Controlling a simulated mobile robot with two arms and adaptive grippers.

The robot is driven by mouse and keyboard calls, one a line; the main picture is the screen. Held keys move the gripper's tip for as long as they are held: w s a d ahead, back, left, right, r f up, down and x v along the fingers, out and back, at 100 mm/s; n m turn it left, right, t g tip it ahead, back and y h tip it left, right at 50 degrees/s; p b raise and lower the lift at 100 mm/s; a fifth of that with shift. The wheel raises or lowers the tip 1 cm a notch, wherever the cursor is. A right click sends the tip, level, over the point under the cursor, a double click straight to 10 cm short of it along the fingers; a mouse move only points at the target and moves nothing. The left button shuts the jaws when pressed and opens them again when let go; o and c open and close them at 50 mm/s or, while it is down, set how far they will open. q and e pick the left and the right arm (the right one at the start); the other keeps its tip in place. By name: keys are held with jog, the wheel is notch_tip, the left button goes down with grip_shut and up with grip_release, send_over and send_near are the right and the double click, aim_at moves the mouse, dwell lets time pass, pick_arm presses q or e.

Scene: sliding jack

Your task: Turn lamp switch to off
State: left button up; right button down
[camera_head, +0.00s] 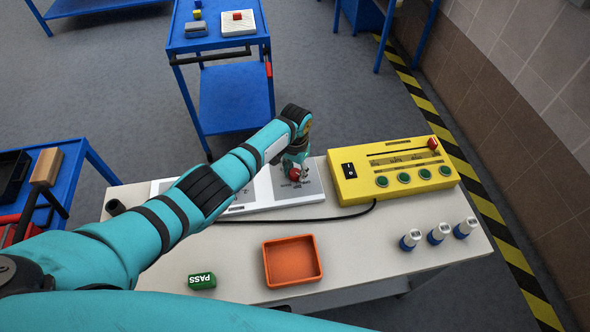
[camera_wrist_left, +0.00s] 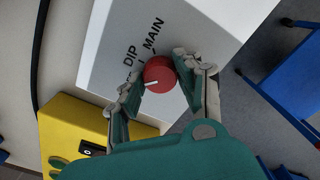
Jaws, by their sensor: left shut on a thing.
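The red lamp switch knob (camera_wrist_left: 160,72) sits on a light panel printed with "DIP" and "MAIN" in the left wrist view. A white pointer mark on the knob faces the lower left of that view, away from both words. The panel (camera_head: 272,190) lies on the table, and the knob shows in the head view (camera_head: 294,174) below my wrist. My left gripper (camera_wrist_left: 158,82) has its two fingers on either side of the knob and is shut on it. The fingers are mostly hidden in the head view. My right gripper is not in view.
A yellow box (camera_head: 362,186) with green buttons and a black rocker switch stands right of the panel. An orange tray (camera_head: 318,277), a green PASS block (camera_head: 202,281) and three blue-and-silver cylinders (camera_head: 438,233) are on the table. A blue cart (camera_head: 188,43) stands behind.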

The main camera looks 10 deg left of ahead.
aim_at(295, 172)
pick_arm(q)
jog(key=o, duration=1.1)
jog(key=shift+o, duration=0.2)
notch_tip(295, 172, up, 12)
